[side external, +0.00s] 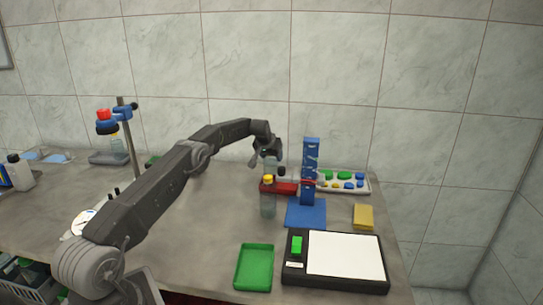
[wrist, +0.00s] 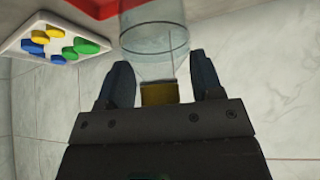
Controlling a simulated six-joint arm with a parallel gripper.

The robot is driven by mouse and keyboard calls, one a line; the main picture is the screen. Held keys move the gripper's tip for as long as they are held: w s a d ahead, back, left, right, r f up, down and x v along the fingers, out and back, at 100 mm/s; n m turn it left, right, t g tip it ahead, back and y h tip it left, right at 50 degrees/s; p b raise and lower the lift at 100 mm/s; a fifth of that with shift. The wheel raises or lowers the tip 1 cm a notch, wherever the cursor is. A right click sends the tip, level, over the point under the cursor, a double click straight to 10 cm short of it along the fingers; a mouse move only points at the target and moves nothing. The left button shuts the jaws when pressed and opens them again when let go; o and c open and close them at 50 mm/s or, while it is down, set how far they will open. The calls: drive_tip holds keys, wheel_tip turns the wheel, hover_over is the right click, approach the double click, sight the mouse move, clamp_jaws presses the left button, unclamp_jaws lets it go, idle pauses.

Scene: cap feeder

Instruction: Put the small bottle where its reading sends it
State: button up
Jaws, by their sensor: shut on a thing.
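The small bottle (side external: 268,203) is clear, with a yellow cap (side external: 268,179), and looks upright in the side view. My gripper (side external: 268,167) is directly above it, pointing down. In the wrist view, its clear body (wrist: 155,32) shows beyond my fingers. A yellow piece (wrist: 160,94), apparently the cap, lies between them. My gripper is shut on the bottle at its upper end; the exact contact is not clear. I cannot tell whether its base touches the bench. The scale (side external: 345,254), with a white plate and green panel, stands at front right. No reading is legible.
A green tray (side external: 254,247) lies left of the scale. A red tray (side external: 285,188) is behind the bottle. A blue feeder tower (side external: 311,160) stands right of it, with a white tray of caps (side external: 366,184) behind and a yellow block (side external: 363,216) nearby. A clamp stand (side external: 130,150) is at left.

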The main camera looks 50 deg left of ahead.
drive_tip(key=o, duration=1.5)
drive_tip(key=shift+f, duration=0.1)
drive_tip(key=shift+o, duration=0.2)
